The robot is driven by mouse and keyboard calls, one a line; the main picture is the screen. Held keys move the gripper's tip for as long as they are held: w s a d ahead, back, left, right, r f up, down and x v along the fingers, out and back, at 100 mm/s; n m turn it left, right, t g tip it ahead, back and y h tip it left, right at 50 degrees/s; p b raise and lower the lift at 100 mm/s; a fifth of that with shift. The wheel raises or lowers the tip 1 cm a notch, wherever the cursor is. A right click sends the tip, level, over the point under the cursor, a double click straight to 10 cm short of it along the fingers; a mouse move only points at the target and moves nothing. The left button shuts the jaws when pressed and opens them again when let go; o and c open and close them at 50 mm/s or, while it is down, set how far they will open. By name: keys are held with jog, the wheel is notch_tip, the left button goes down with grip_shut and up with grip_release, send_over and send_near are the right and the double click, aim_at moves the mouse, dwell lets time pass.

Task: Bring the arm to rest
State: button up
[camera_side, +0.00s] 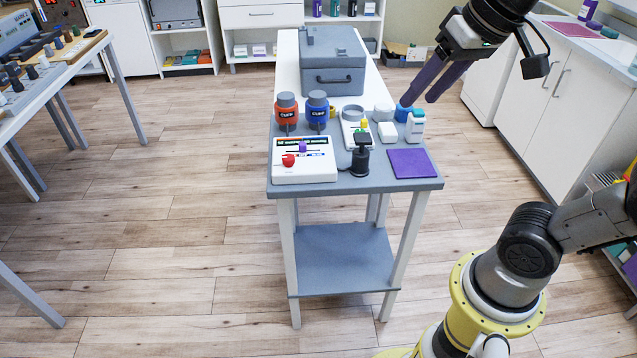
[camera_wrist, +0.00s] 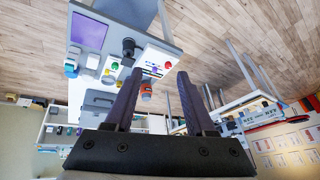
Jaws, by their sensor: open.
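My gripper (camera_side: 418,100) is in the upper right of the side view, with its two purple-grey fingers pointing down and left. It is raised in the air near the right side of the work table (camera_side: 350,181), and nothing is between its fingers. In the wrist view, my gripper (camera_wrist: 160,72) shows two fingers spread apart, with an empty gap. The table shows beyond them in that view, turned over. The arm's middle links are partly outside the side view.
The table holds a red bottle (camera_side: 286,112), a blue bottle (camera_side: 318,112), a white control box (camera_side: 304,168), a black joystick-like device (camera_side: 360,158), a purple pad (camera_side: 411,163) and a grey case (camera_side: 332,65). A white cabinet (camera_side: 540,95) stands at right. Floor left of the table is clear.

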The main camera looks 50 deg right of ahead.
jog(key=s+f+n, duration=0.3)
jog(key=s+f, duration=0.3)
jog(key=f, duration=0.3)
jog(key=shift+a+f+n, duration=0.15)
jog(key=shift+f+n, duration=0.05)
jog(key=shift+n, duration=0.2)
dwell(2.0)
